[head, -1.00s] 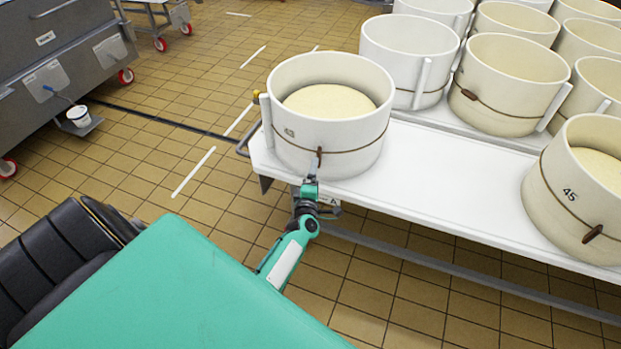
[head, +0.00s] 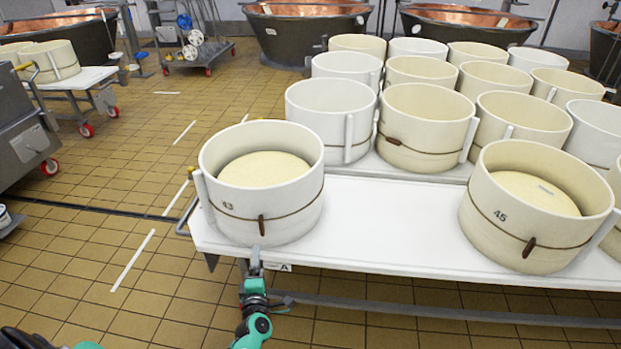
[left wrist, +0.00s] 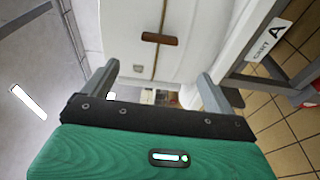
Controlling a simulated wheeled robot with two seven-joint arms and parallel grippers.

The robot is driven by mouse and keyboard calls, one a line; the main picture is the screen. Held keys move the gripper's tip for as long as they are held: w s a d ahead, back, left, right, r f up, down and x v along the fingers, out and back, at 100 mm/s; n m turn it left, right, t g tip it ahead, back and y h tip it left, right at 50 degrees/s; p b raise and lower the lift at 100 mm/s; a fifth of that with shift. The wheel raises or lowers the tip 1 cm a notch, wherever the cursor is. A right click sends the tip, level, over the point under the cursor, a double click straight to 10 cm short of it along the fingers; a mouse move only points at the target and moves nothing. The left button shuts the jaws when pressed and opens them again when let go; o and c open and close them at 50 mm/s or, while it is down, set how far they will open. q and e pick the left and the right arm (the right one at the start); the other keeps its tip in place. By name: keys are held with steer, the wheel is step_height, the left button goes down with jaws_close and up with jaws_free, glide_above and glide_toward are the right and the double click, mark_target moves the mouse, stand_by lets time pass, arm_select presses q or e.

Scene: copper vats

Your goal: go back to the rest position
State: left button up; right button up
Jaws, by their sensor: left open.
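My left gripper (head: 256,262) is at the front edge of the white table, just below the mould numbered 43 (head: 280,212). In the left wrist view its two fingers (left wrist: 158,95) stand wide apart with nothing between them. Mould 43 shows beyond the fingers there, with its cord and brown toggle (left wrist: 159,39). The fingers look apart from the toggle. The mould holds a pale cheese (head: 264,169). My right gripper is not in view.
The white table (head: 385,222) also carries mould 45 (head: 530,235) at the right and several moulds behind. Its middle front is bare. Copper vats (head: 305,30) stand at the back. Open tiled floor (head: 120,225) lies left. A grey machine (head: 22,135) stands at the left edge.

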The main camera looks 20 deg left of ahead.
arm_select(q)
steer(key=s+d+f+m+g+h+p, duration=0.2)
steer(key=s+d+f+m+h, duration=0.25)
steer(key=f, duration=0.45)
steer(key=s+d+f+m+g+h+p, duration=0.1)
steer(key=s+d+f+m+g, duration=0.25)
steer(key=s+f+m, duration=0.35)
steer(key=s+d+f+m+g+h+p, duration=0.2)
steer(key=s+d+f+m, duration=0.3)
steer(key=f, duration=0.5)
steer(key=s+a+f+m+g, duration=0.1)
steer(key=s+f+m+g, duration=0.1)
steer(key=s, duration=0.8)
steer(key=s+a+f+m+g+p, duration=0.1)
steer(key=s+f+m+g, duration=0.2)
steer(key=s, duration=0.8)
steer(key=s+a+f+m+g+p, duration=0.1)
steer(key=s+f+m+g, duration=0.2)
steer(key=s+f, duration=0.3)
steer(key=s, duration=0.4)
steer(key=shift+s+m, duration=0.15)
steer(key=shift+m, duration=0.2)
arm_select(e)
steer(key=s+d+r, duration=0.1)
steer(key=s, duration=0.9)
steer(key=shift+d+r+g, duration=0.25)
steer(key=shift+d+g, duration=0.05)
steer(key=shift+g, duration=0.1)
